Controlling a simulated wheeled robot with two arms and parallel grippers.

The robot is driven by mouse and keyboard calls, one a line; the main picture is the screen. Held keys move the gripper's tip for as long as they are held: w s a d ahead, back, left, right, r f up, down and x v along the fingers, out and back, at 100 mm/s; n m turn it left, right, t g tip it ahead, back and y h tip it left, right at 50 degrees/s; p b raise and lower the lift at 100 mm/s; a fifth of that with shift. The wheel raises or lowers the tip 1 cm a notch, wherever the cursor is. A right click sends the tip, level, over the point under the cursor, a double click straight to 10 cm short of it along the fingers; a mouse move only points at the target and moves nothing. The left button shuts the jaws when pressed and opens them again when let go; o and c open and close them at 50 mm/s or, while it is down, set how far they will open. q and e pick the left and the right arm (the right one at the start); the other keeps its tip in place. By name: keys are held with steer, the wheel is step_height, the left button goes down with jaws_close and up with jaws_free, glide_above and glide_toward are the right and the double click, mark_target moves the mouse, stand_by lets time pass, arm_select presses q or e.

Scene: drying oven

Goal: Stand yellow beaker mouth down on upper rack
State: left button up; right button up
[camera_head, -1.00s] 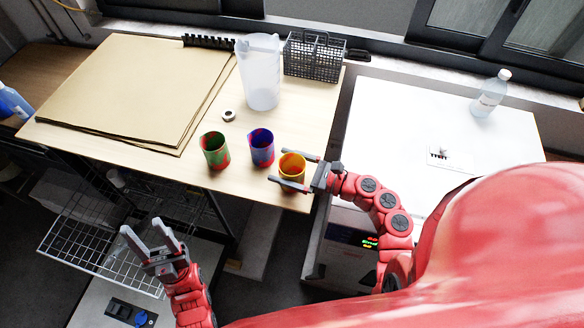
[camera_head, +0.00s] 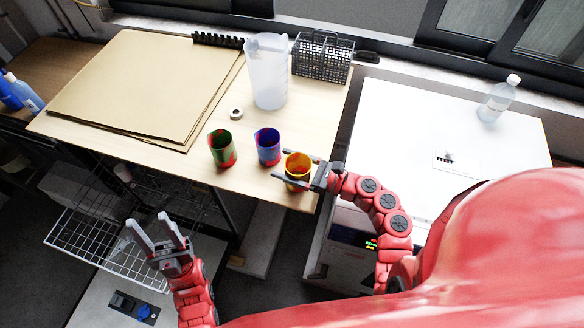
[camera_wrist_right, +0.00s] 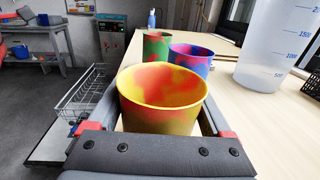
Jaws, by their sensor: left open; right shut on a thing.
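The yellow beaker (camera_head: 298,168), with red patches, stands mouth up at the right front corner of the wooden table. My right gripper (camera_head: 298,181) is shut on it, one finger on each side; in the right wrist view the beaker (camera_wrist_right: 160,108) sits between the fingers with its open mouth up. My left gripper (camera_head: 154,232) is open and empty in front of the table, over the pulled-out wire rack (camera_head: 100,252). The rack juts out at the left below the tabletop. Its inner part is hidden under the table.
A green-red beaker (camera_head: 222,148) and a blue-red beaker (camera_head: 268,146) stand left of the yellow one. Behind them are a tape roll (camera_head: 236,114), a tall clear jug (camera_head: 267,75) and a black wire basket (camera_head: 321,58). Brown sheets (camera_head: 140,90) cover the table's left.

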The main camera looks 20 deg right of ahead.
steer(key=shift+a+r+b, duration=0.1)
steer(key=shift+r+b, duration=0.65)
steer(key=shift+r, duration=0.05)
steer(key=shift+s+d+r+b, duration=0.15)
steer(key=shift+d+r+b, duration=0.05)
steer(key=shift+r+b, duration=0.2)
steer(key=shift+s+d+r+b, duration=0.15)
steer(key=shift+r+b, duration=0.1)
steer(key=shift+r, duration=0.1)
steer(key=s+d+r+b, duration=0.1)
steer(key=s+d+b, duration=0.4)
steer(key=s+d, duration=0.4)
steer(key=s, duration=0.3)
steer(key=shift+s+r, duration=0.15)
steer(key=shift+r, duration=0.25)
steer(key=shift+r, duration=0.1)
step_height(320, 180, up, 8)
steer(key=p, duration=0.3)
